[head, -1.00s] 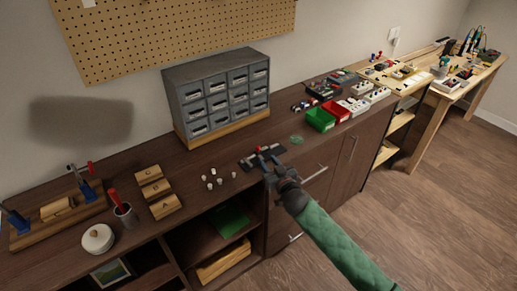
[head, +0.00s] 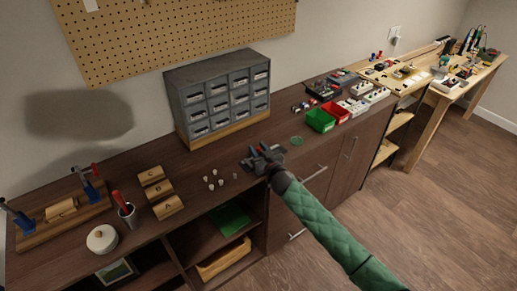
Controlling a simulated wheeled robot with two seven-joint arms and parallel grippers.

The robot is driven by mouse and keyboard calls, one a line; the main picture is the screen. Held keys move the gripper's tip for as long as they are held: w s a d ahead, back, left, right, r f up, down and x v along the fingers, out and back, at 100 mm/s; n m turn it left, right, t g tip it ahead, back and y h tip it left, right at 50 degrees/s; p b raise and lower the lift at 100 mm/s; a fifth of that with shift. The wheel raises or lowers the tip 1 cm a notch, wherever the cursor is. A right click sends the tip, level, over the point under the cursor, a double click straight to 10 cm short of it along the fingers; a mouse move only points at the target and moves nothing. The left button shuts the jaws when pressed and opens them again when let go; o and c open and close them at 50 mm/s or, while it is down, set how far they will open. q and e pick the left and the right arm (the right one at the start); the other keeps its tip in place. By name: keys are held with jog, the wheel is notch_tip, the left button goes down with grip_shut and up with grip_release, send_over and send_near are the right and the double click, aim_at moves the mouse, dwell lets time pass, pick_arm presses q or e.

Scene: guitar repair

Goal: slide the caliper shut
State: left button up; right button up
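My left gripper is out of view.
Behind stands a grey drawer cabinet (head: 220,98). Green (head: 320,120) and red bins (head: 336,110) stand to the right. Lettered wooden blocks (head: 159,190), a cup (head: 127,213) and a white round pot (head: 102,238) are left.

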aim_at(248, 160)
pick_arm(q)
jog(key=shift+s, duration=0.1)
pick_arm(e)
grip_shut()
jog(key=s+a, duration=0.1)
jog(key=a, duration=0.1)
jog(key=s+a, duration=0.1)
jog(key=shift+s+a, duration=0.3)
jog(key=shift+a, duration=0.05)
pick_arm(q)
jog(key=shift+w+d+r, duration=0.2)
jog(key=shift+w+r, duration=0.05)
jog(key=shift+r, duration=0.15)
pick_arm(e)
jog(key=shift+c, duration=0.7)
grip_release()
jog(key=shift+o, duration=0.7)
jog(key=shift+a, duration=0.1)
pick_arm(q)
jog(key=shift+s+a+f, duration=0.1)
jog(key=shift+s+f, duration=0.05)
